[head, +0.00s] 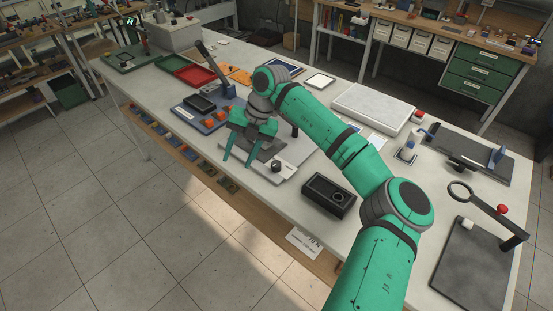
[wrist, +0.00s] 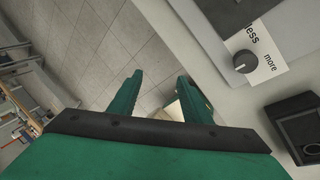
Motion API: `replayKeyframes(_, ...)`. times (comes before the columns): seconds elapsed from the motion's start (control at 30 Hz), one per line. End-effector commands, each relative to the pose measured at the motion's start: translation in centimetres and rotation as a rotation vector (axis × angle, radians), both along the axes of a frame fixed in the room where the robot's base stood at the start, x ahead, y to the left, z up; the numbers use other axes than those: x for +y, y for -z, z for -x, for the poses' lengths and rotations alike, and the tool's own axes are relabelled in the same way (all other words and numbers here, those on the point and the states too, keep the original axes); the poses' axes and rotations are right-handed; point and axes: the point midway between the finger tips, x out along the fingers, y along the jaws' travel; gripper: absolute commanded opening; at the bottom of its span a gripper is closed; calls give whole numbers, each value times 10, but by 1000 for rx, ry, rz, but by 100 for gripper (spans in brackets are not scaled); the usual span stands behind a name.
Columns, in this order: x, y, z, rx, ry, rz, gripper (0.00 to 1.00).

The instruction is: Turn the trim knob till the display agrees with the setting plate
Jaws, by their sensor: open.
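The trim knob (head: 276,166) is a small dark round knob on a pale panel near the table's front edge. In the wrist view the knob (wrist: 243,63) sits at the upper right, between the printed words "less" and "more". My gripper (head: 237,160) is open and empty, left of the knob and apart from it; its fingers (wrist: 160,80) point over the floor in the wrist view. A white plate (head: 305,242) at the table's front edge carries a figure that looks like "70 N", too small to be sure. I cannot make out any display reading.
A black box with a round recess (head: 330,192) stands right of the knob. A blue base with orange parts (head: 205,110) lies behind left of my gripper. A large grey slab (head: 374,107) lies at the back. The floor before the table is clear.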

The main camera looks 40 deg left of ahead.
Motion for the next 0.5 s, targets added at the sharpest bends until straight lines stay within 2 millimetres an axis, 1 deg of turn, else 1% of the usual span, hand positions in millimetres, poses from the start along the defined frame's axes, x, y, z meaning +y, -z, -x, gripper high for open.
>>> replayKeyframes(0.03,-11,-9,-21,-62,26,58,44)
replayKeyframes(0.1,-26,-18,-45,-133,61,128,44)
replayKeyframes(0.2,-44,-32,-71,-212,103,207,44)
replayKeyframes(0.3,-56,-43,-88,-264,136,257,44)
replayKeyframes(0.37,-61,-47,-94,-283,148,276,44)
replayKeyframes(0.43,-64,-48,-97,-294,156,289,44)
replayKeyframes(0.5,-65,-44,-98,-297,157,292,44)
